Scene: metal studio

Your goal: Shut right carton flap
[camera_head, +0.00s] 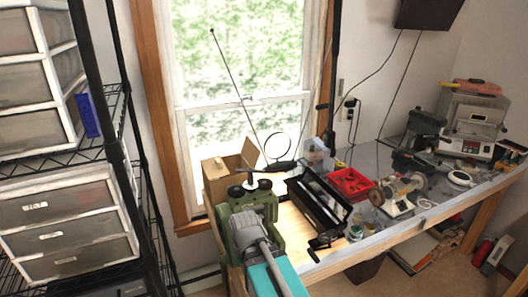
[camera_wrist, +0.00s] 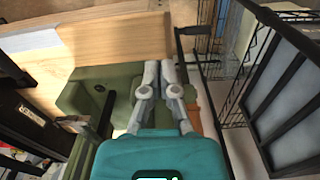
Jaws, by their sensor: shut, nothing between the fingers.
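A small brown carton (camera_head: 220,178) stands at the left end of the workbench, in front of the window, in the head view. Its right flap (camera_head: 249,153) stands up, raised above the box rim. The carton's lower front is partly hidden by a green machine. In the wrist view my gripper (camera_wrist: 159,68) has its two grey fingers together, with nothing between them. The fingers lie over a green body (camera_wrist: 90,85) in that view. I cannot make out the carton in the wrist view.
The green machine (camera_head: 232,217) stands close in front of the carton. A black wire rack with drawers (camera_head: 65,225) stands at the left.

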